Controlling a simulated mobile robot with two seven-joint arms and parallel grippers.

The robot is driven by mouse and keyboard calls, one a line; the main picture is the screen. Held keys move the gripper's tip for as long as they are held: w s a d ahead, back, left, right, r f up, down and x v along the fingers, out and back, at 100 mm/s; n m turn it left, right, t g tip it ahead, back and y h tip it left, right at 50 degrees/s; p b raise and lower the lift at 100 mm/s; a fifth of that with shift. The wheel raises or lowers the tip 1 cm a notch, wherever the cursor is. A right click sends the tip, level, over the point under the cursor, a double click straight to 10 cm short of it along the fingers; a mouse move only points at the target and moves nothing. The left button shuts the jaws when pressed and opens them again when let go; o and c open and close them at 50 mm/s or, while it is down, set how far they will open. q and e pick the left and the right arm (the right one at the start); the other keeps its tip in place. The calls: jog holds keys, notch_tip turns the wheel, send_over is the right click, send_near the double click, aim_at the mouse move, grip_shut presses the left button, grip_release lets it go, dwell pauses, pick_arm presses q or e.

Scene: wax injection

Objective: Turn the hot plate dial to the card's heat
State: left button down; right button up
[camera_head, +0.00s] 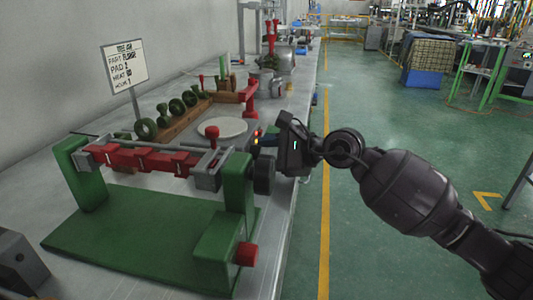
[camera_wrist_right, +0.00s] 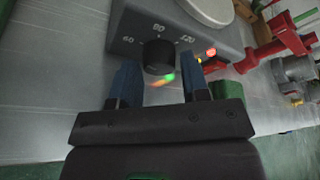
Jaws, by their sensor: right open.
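The hot plate (camera_head: 240,131) is a grey box with a round pale top, on the bench behind the green fixture. In the right wrist view its black dial (camera_wrist_right: 158,57) faces me, with 60, 80 and 120 printed around it. I cannot tell where the dial points. My right gripper (camera_wrist_right: 160,70) is open; its blue fingertips stand on either side of the dial's near end, with gaps visible. In the head view the gripper (camera_head: 262,141) hides the dial. The card (camera_head: 124,62) stands on a post at left; its heat figure is too small to read surely. My left gripper is not in view.
A green fixture (camera_head: 130,235) with red clamps stands in front of the hot plate. Behind are a wooden rack (camera_head: 178,125) with green rings and a red press (camera_head: 249,95). A lit indicator (camera_wrist_right: 210,52) is right of the dial.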

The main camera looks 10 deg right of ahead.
jog(key=c, duration=0.6)
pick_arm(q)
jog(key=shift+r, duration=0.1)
pick_arm(e)
jog(key=shift+r, duration=0.1)
jog(key=shift+r+m+g+p, duration=0.2)
jog(key=shift+m+g+p, duration=0.2)
jog(key=shift+m+p, duration=0.35)
jog(key=shift+m+g+p, duration=0.5)
jog(key=shift+m+p, duration=0.15)
jog(key=shift+m, duration=0.2)
jog(key=shift+w+f+m+g+y+p, duration=0.15)
jog(key=shift+m+g+y+p, duration=0.15)
jog(key=shift+m+g+p, duration=0.45)
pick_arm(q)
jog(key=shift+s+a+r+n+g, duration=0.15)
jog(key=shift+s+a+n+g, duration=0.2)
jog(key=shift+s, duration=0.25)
pick_arm(e)
jog(key=shift+f+m, duration=0.15)
jog(key=shift+m, duration=0.4)
jog(key=shift+f, duration=0.1)
